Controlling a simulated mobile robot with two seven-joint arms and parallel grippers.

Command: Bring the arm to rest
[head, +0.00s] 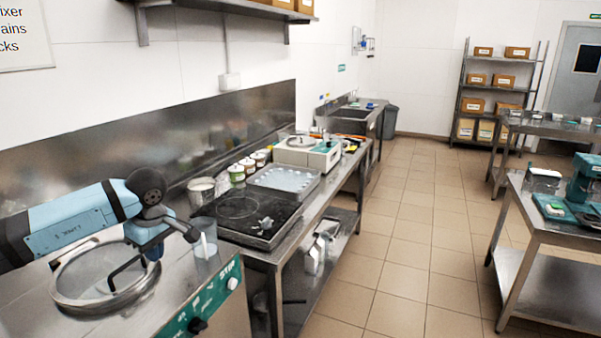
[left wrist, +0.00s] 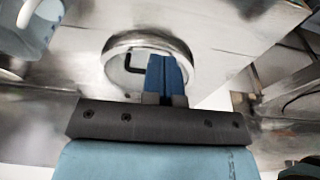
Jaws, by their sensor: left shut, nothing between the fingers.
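My left arm comes in from the left in the head view, bent at a dark joint. My left gripper (head: 153,251) points down over the round steel-rimmed opening (head: 68,301) of the machine on the counter. In the left wrist view its blue fingers (left wrist: 164,72) are pressed together with nothing between them. They cover part of the round rim (left wrist: 118,43). A dark bent rod (head: 124,268) shows at the opening; I cannot tell what it joins. My right gripper is not in view.
A clear cup (head: 205,247) stands right of the opening, close to my left wrist. Beyond are a black hob (head: 238,207), a metal tray (head: 284,180) and several small tubs. Another steel table (head: 540,215) stands at right. The tiled floor (head: 400,240) between is clear.

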